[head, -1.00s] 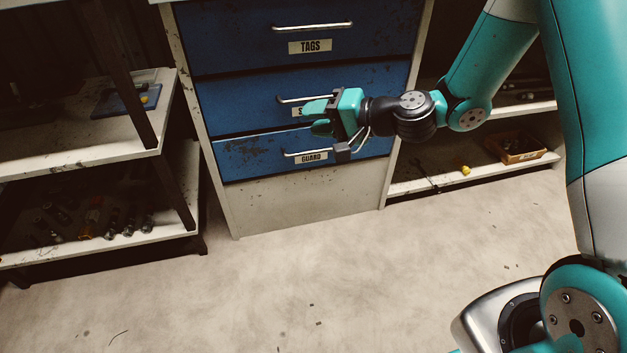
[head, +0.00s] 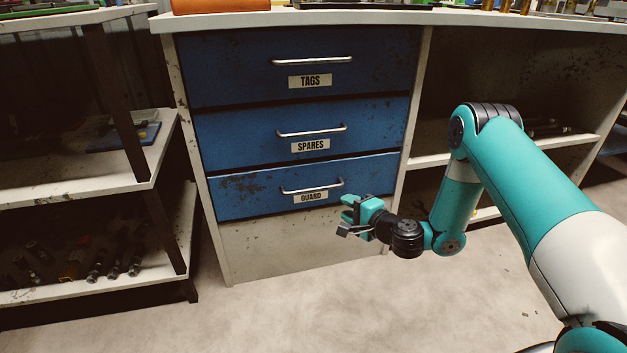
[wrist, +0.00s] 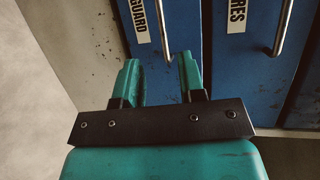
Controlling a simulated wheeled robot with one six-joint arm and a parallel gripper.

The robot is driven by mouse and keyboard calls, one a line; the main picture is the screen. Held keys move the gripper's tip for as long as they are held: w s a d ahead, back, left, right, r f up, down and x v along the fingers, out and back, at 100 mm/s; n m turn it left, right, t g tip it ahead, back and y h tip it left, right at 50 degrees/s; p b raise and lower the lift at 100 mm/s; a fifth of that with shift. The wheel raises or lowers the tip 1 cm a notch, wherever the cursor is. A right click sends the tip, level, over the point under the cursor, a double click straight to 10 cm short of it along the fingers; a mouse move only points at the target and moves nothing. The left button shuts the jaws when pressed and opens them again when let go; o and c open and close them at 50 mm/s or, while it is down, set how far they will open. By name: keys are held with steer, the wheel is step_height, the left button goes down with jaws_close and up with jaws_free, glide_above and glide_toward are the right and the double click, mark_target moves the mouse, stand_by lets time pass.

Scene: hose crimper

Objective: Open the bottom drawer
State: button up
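The bottom drawer (head: 250,190) is blue and worn, labelled GUARD, with a pale bar handle (head: 312,187). It looks shut, its front about level with the drawers above. My gripper (head: 345,214) is in front of the cabinet, just below and to the right of that handle, apart from it. In the wrist view my gripper (wrist: 160,80) has its two teal fingers spread with nothing between them. There the GUARD label and its handle (wrist: 162,30) lie ahead of the fingertips, with the picture turned sideways.
Above are the SPARES drawer (head: 250,136) and the TAGS drawer (head: 230,72), both looking shut. A shelf rack (head: 150,160) with tools stands at the left, an open shelf (head: 550,143) at the right. The floor (head: 290,310) before the cabinet is clear.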

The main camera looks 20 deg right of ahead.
mark_target(315, 190)
steer(key=shift+b+x, duration=1.9)
steer(key=shift+x, duration=5.65)
steer(key=shift+a+f, duration=0.1)
steer(key=shift+c, duration=0.5)
jaws_close()
